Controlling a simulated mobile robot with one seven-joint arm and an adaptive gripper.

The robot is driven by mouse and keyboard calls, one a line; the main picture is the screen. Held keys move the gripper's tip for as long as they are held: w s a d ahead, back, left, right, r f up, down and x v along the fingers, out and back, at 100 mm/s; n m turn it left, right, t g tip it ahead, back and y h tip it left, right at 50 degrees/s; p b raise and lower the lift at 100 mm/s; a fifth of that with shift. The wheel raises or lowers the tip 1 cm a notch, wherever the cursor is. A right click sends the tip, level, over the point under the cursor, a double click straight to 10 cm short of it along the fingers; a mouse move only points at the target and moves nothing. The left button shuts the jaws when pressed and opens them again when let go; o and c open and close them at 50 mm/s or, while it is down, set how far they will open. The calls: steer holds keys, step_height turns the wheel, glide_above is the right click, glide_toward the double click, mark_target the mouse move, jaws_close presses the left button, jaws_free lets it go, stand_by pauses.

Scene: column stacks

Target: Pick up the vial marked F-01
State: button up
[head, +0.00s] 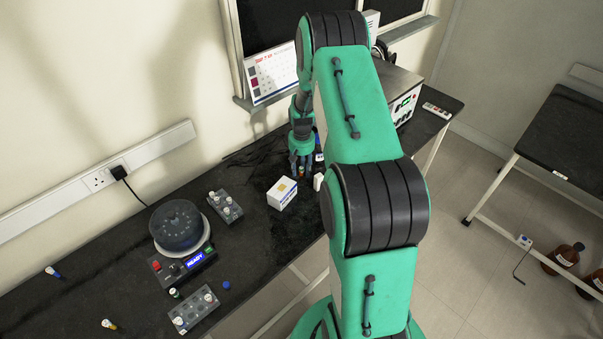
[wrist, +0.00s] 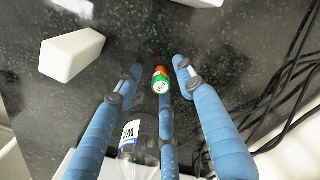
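A small vial with a green-rimmed cap and an orange body (wrist: 160,80) shows in the wrist view between the fingertips. The white top of its cap carries a mark too small to read, so I cannot tell whether it is F-01. My gripper (wrist: 158,70) has its blue fingers spread, with dark floor of the bench visible on both sides of the vial. I see no finger clearly touching it. In the head view my gripper (head: 301,165) points down at the bench's far part, with the vial mostly hidden among the fingers.
A clear bottle with a white label (wrist: 138,138) stands close beside the fingers. A white block (wrist: 72,55) lies to the left, and black cables (wrist: 290,80) to the right. In the head view, a white box (head: 282,193), vial racks (head: 226,206) and a centrifuge (head: 178,226) occupy the bench.

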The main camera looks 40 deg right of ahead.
mark_target(302, 169)
steer(key=shift+f, duration=0.1)
steer(key=shift+c, duration=0.5)
steer(key=c, duration=0.8)
steer(key=shift+r, duration=0.9)
steer(key=shift+s+a+r+p, duration=0.15)
steer(key=shift+r+p, duration=0.25)
steer(key=shift+r, duration=0.6)
steer(key=s+a, duration=0.2)
steer(key=s, duration=0.2)
steer(key=s+a+r+p, duration=0.1)
steer(key=s+a, duration=0.2)
steer(key=s, duration=0.1)
steer(key=s+a, duration=0.3)
steer(key=s, duration=0.2)
steer(key=shift+s+a+r, duration=0.1)
steer(key=shift+a+r, duration=0.05)
steer(key=shift+a, duration=0.05)
